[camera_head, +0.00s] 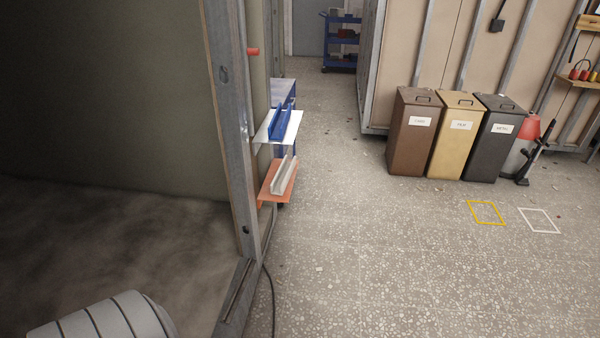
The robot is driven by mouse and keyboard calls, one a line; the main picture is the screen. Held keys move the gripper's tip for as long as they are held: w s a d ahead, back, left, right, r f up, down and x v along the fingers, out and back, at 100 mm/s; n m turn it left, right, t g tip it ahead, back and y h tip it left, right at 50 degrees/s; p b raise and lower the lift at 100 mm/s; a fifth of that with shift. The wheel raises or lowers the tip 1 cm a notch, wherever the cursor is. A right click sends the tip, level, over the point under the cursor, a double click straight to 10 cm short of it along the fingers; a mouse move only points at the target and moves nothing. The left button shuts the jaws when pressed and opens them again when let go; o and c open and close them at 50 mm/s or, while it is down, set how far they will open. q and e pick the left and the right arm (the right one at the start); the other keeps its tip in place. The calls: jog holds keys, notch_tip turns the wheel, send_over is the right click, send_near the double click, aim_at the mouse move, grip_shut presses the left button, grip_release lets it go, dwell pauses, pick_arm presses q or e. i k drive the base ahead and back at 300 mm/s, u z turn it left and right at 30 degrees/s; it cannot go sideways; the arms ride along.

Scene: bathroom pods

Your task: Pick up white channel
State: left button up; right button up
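The white channel (284,176) is a short pale U-shaped piece. It lies lengthwise on a small orange-red shelf (268,193) on the outer side of the pod wall, left of centre. Above it, a blue channel (283,122) rests on a white shelf (266,131). Neither of my grippers shows in the head view, and nothing is seen holding the white channel. A rounded grey ribbed part at the lower left seems to be mine.
A metal wall post (231,120) stands just left of the shelves. Brown (413,150), tan (456,145) and black (497,150) bins stand at the right. A dark cable (272,300) lies along the pod edge. The speckled floor (380,260) in the middle is clear.

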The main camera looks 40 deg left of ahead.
aim_at(279, 182)
jog(key=z, duration=0.1)
jog(key=i, duration=1.55)
jog(key=u, duration=0.75)
jog(key=i, duration=0.95)
jog(key=u, duration=0.8)
